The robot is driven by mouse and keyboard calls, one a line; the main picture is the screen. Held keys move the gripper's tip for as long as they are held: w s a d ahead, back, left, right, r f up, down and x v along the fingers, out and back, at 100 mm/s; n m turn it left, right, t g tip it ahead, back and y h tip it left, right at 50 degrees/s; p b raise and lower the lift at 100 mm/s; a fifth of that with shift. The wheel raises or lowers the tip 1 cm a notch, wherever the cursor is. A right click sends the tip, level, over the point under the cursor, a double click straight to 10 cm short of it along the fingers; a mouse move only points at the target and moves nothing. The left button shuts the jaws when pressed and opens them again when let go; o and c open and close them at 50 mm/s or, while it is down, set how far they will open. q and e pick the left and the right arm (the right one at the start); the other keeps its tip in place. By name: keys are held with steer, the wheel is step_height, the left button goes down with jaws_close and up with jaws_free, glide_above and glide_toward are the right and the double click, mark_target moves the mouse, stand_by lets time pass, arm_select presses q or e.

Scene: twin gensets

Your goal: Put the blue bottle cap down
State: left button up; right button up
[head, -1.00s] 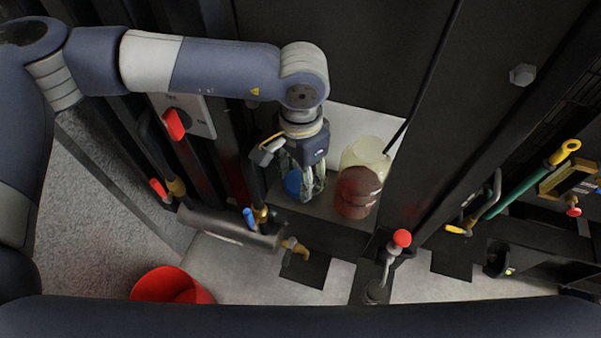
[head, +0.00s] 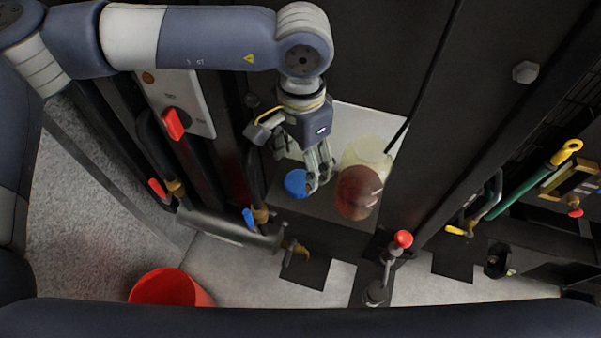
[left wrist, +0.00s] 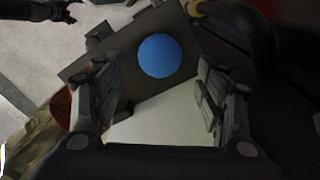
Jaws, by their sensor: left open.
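The blue bottle cap (head: 296,183) lies on the dark ledge in the head view, left of the jar. It is a plain blue disc in the left wrist view (left wrist: 160,55), beyond the fingertips and apart from them. My left gripper (head: 319,181) is open and empty, just right of the cap in the head view. In the left wrist view its two fingers (left wrist: 158,95) are spread wide with nothing between them. My right gripper cannot be made out in the views.
A translucent yellowish jar with dark red contents (head: 358,192) stands close right of my left gripper. A red-knobbed lever (head: 403,239), a blue-handled valve (head: 249,218) and pipes surround the ledge (head: 330,208). A red bucket (head: 170,288) is on the floor.

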mark_target(301, 181)
arm_select(q)
step_height(301, 181, up, 8)
steer(key=b, duration=0.2)
stand_by(0.5)
steer(key=shift+s, duration=0.1)
